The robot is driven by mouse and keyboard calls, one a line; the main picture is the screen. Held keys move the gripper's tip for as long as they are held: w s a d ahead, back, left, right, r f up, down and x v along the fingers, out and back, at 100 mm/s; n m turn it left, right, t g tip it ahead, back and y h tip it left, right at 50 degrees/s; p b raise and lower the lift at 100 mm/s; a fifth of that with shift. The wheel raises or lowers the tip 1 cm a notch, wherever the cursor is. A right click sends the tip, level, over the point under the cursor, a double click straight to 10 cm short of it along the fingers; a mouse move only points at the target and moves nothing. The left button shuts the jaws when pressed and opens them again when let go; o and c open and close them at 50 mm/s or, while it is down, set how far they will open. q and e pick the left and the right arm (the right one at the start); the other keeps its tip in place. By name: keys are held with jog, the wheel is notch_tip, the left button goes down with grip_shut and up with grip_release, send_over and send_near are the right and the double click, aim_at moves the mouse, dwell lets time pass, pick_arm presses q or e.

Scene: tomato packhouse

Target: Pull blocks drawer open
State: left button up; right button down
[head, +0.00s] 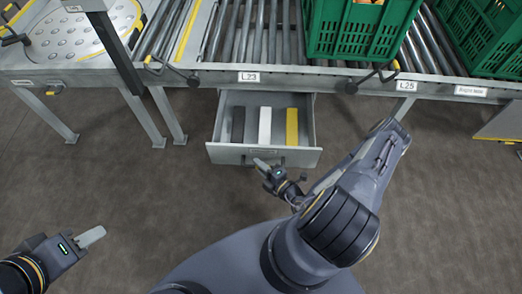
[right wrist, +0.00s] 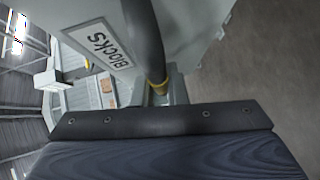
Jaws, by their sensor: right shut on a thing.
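The blocks drawer (head: 220,153) stands pulled out beneath the conveyor. In it lie a dark block (head: 238,125), a white block (head: 265,126) and a yellow block (head: 292,126), side by side. My right gripper (head: 260,163) is at the middle of the drawer's front, shut on the drawer handle. In the right wrist view, the dark handle bar (right wrist: 144,35) runs beside a label reading "Blocks" (right wrist: 97,45). My left gripper (head: 90,237) is at the lower left, over the floor and away from the drawer.
The roller conveyor (head: 215,75) runs above the drawer, with labels L23 and L25 on its edge. Green crates (head: 350,30) stand on it at the right. Metal legs (head: 150,120) reach the floor left of the drawer. The brown floor (head: 130,190) in front is clear.

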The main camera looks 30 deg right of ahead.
jog(key=shift+s+a, duration=0.55)
jog(key=shift+s, duration=0.35)
jog(key=shift+s+a, duration=0.5)
jog(key=shift+s, duration=0.35)
jog(key=c, duration=1.5)
grip_release()
jog(key=shift+o, duration=0.2)
jog(key=p+v, duration=0.1)
jog(key=v, duration=0.6)
jog(key=shift+s, duration=0.4)
jog(key=shift+d, duration=0.1)
